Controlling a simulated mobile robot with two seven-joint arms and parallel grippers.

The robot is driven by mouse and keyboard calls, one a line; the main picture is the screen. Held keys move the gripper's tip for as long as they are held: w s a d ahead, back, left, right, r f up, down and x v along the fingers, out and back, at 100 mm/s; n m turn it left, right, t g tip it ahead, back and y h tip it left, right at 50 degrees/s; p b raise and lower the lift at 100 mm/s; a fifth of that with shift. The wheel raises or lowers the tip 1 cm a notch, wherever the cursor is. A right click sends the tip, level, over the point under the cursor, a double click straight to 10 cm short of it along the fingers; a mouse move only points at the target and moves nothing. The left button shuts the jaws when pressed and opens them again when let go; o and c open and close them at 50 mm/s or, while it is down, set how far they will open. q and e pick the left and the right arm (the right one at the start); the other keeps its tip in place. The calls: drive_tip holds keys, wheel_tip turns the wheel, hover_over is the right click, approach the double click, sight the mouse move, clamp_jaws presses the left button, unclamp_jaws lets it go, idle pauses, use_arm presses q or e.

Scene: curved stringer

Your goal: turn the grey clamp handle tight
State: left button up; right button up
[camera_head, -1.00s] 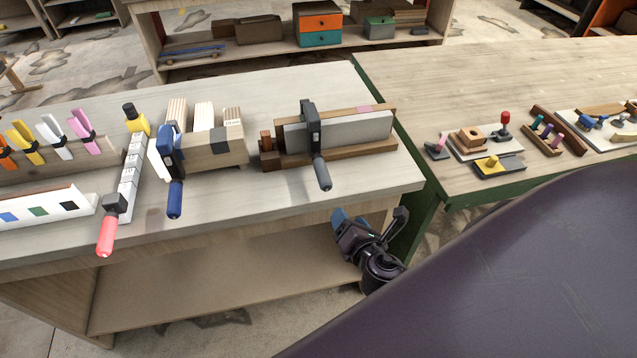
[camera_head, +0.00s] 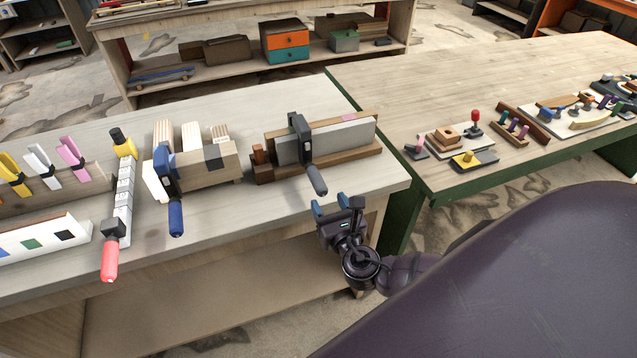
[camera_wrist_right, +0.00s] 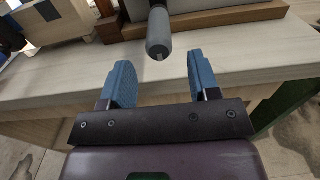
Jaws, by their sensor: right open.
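The grey clamp handle (camera_head: 317,180) hangs toward the table's front edge from a black clamp (camera_head: 301,138). The clamp grips a grey board (camera_head: 345,137) on a brown wooden base. My right gripper (camera_head: 331,206) is open and empty at the table's front edge, just below and in front of the handle. In the right wrist view the handle (camera_wrist_right: 158,34) points at the gap between the blue fingertips (camera_wrist_right: 162,80). It lies beyond the tips, and I see no contact. My left gripper is not in view.
A blue-handled clamp (camera_head: 176,215) on wooden blocks stands to the left. Further left is a red-handled clamp (camera_head: 109,258). A green-edged table (camera_head: 420,110) with small parts stands to the right. The tabletop between the blue and grey handles is clear.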

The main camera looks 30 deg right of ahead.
sight(319, 185)
drive_tip(key=x, duration=0.7)
drive_tip(key=shift+a+p, duration=0.1)
drive_tip(key=shift+p, duration=0.25)
drive_tip(key=c, duration=0.9)
